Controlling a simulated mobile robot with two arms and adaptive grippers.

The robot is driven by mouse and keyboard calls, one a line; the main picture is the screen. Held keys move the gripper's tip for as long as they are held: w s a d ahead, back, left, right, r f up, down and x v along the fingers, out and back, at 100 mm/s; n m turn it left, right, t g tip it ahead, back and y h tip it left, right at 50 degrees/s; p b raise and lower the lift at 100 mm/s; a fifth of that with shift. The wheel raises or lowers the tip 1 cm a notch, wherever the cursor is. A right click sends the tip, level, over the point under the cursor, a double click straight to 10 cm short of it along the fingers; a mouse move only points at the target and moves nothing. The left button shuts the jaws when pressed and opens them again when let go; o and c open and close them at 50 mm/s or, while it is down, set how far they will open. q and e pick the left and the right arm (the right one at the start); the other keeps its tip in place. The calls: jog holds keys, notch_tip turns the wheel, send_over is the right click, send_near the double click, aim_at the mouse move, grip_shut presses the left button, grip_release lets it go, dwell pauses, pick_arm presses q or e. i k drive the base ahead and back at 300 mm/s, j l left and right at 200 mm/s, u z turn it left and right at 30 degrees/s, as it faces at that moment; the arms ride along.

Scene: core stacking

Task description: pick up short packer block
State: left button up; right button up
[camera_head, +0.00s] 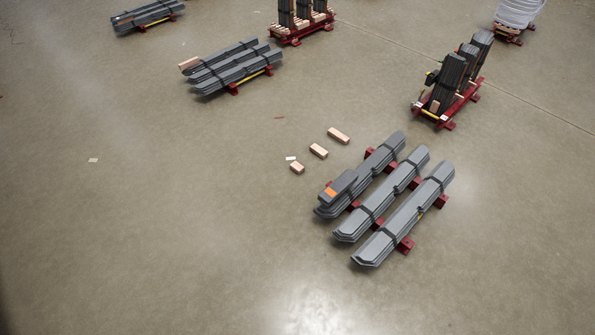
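Three light wooden blocks lie on the concrete floor in a slanting row, left of the nearest grey bundles. The shortest block (297,168) is the nearest and leftmost one. A middle-length block (318,151) lies up and right of it, and the longest block (338,135) is farthest. A small pale flat piece (291,158) lies just behind the shortest block. The blocks are apart from each other, and nothing holds them. Neither of my grippers is in view.
Three long grey bundles (382,210) rest on red supports (405,245) right of the blocks, with a dark box with an orange patch (331,193) on the left one. Other bundles (232,70) and a red rack (455,105) stand farther back. The left and front floor is clear.

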aim_at(296, 166)
jog(key=i+j+z, duration=0.1)
jog(key=i+z, duration=0.15)
jog(key=z, duration=0.2)
jog(key=i+j+z, duration=0.15)
jog(key=z, duration=0.25)
jog(key=i, duration=0.05)
